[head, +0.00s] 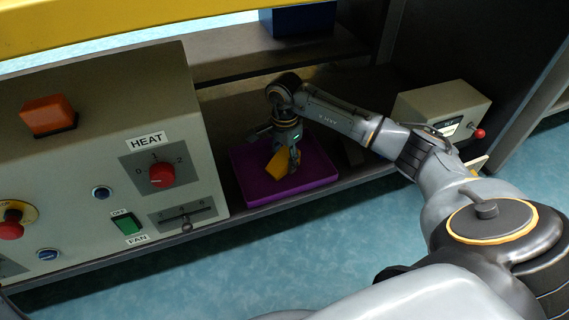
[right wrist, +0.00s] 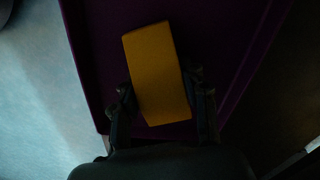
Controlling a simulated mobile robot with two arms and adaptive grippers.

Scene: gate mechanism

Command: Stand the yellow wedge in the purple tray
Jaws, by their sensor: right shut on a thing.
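The yellow wedge (head: 277,164) is over the purple tray (head: 314,172) on the low shelf. My right gripper (head: 291,163) is shut on the wedge and points down at the tray. In the right wrist view the yellow wedge (right wrist: 157,75) lies between the two fingers of my right gripper (right wrist: 161,103), tilted a little in the picture. The purple tray (right wrist: 90,62) spreads behind it. I cannot tell whether the wedge touches the tray floor. My left gripper is not in view.
A grey control panel (head: 100,160) with a red HEAT knob, a FAN switch and a slider stands left of the tray. A grey box (head: 444,108) with a red knob is at the right. An upper shelf (head: 262,50) lies behind my right arm.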

